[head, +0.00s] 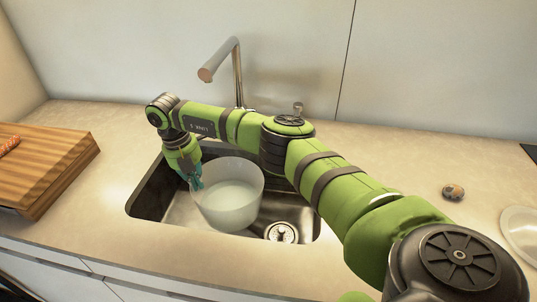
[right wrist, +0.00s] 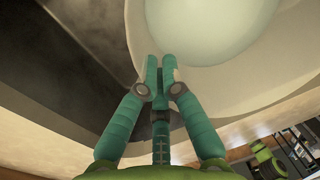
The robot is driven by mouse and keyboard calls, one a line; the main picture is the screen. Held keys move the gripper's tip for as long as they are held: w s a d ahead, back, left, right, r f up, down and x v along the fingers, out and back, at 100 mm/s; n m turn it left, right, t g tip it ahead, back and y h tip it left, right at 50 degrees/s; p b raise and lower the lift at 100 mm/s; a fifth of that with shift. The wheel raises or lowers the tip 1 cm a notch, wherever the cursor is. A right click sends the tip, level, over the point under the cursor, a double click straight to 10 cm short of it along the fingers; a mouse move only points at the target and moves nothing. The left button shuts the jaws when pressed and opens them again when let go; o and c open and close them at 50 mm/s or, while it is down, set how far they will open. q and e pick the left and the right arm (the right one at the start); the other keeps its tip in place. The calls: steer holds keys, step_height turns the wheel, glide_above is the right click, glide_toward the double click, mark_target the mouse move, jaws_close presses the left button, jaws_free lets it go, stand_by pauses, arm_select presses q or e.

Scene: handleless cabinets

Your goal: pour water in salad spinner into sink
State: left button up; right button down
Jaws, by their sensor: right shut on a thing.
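The salad spinner (head: 232,208) is a translucent white bowl with pale liquid inside. It is roughly upright in or just over the sink (head: 150,199), left of the drain (head: 281,233). My right gripper (head: 196,183) is shut on the bowl's left rim, fingers pointing down. In the right wrist view, the teal fingertips (right wrist: 159,66) close together at the edge of the bowl (right wrist: 205,85). I cannot tell whether the bowl touches the sink floor. My left gripper is not in view.
The faucet (head: 237,75) stands behind the sink, partly behind my right arm. A wooden board (head: 55,165) lies on the counter at left. A small round brown item (head: 453,191) and a clear dish (head: 521,232) sit at right.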

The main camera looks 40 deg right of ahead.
mark_target(210, 175)
steer(key=w+d+f+m+b, duration=0.1)
steer(key=m, duration=0.4)
steer(key=w+d+f+m+y+b, duration=0.1)
steer(key=d+m+b, duration=0.1)
steer(key=m, duration=0.3)
steer(key=w+d+f+m+b, duration=0.1)
steer(key=f+m, duration=0.1)
steer(key=m, duration=0.2)
steer(key=shift+d+m+y, duration=0.35)
steer(key=shift+m+y, duration=0.05)
steer(key=m, duration=0.2)
steer(key=d+m+b, duration=0.1)
steer(key=m, duration=0.1)
steer(key=shift+w+d+f, duration=0.1)
steer(key=shift+w+d, duration=0.05)
